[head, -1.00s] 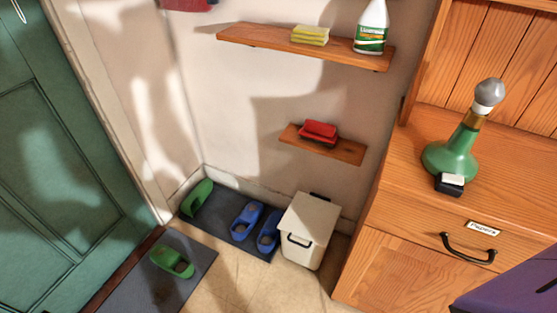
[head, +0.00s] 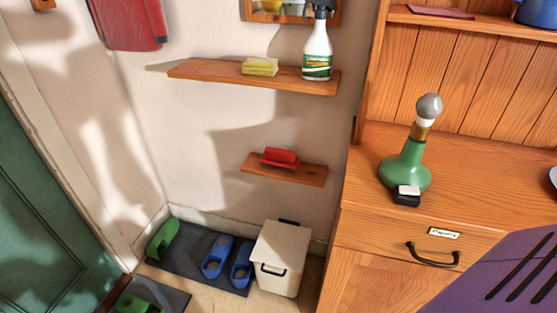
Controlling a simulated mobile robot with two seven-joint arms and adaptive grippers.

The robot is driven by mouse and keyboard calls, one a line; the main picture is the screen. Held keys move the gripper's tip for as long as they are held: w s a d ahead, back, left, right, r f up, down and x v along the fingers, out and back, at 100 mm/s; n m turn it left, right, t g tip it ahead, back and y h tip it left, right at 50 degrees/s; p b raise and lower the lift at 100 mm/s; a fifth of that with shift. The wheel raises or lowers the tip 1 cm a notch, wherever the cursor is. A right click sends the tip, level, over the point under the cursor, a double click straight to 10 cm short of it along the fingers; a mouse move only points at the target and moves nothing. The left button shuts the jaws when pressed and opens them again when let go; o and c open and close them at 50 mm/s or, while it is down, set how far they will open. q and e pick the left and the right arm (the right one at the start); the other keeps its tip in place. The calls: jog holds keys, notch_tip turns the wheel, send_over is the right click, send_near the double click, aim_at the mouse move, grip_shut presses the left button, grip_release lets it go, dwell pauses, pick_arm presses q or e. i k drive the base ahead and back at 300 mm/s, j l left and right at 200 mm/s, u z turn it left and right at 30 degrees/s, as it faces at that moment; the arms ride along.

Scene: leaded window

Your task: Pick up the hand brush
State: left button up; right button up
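The hand brush (head: 279,158) appears to be the red object with a dark underside on the lower wooden wall shelf (head: 305,175). It lies on the left half of that shelf, with nothing in front of it. Its bristles are too small to make out. Neither of my grippers shows in the head view.
An upper shelf (head: 210,75) holds a yellow sponge (head: 260,67) and a spray bottle (head: 317,52). Below stand a white bin (head: 281,260) and slippers on a dark mat (head: 188,263).

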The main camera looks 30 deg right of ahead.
aim_at(284, 158)
jog(key=i+j, duration=0.1)
jog(key=i, duration=0.85)
